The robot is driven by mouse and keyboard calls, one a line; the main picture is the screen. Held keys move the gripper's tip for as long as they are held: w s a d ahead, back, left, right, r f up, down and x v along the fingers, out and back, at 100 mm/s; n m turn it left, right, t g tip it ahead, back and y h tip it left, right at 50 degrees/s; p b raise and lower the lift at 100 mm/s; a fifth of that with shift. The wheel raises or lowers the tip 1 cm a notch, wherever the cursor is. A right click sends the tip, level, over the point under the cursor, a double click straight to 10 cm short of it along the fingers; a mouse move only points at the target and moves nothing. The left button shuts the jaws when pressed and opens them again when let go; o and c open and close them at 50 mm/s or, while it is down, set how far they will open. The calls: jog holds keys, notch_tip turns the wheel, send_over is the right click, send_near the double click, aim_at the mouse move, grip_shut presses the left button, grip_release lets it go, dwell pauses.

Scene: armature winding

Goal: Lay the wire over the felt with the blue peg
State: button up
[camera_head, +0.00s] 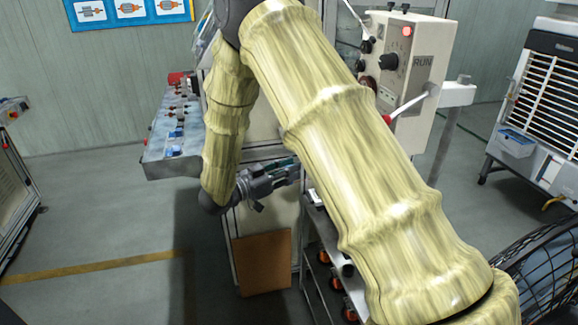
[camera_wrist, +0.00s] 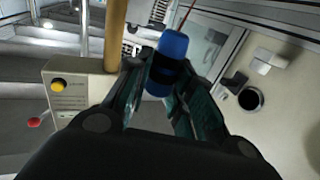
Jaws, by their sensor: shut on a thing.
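My gripper (camera_wrist: 160,85) is shut on the blue peg (camera_wrist: 171,48), which stands up between its fingertips in the wrist view. A thin reddish wire (camera_wrist: 185,17) runs up from the top of the peg and out of the picture. In the head view my gripper (camera_head: 285,172) is low in the middle, beside the machine's pale cabinet, and the peg cannot be made out there. My covered arm hides much of the machine. I cannot make out the felt in either view.
A control box (camera_head: 412,75) marked RUN, with a red-knobbed lever (camera_head: 408,105), stands behind my arm. A grey bench (camera_head: 175,135) with small parts is at the left. A brown panel (camera_head: 263,262) leans low by the cabinet. The floor at left is mostly clear.

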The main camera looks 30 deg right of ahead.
jog(key=shift+s+d, duration=0.15)
jog(key=shift+d, duration=0.05)
jog(key=s+d, duration=0.1)
jog(key=d, duration=0.6)
jog(key=shift+s+d, duration=0.15)
jog(key=shift+s, duration=0.2)
jog(key=shift+f, duration=0.1)
dwell(0.7)
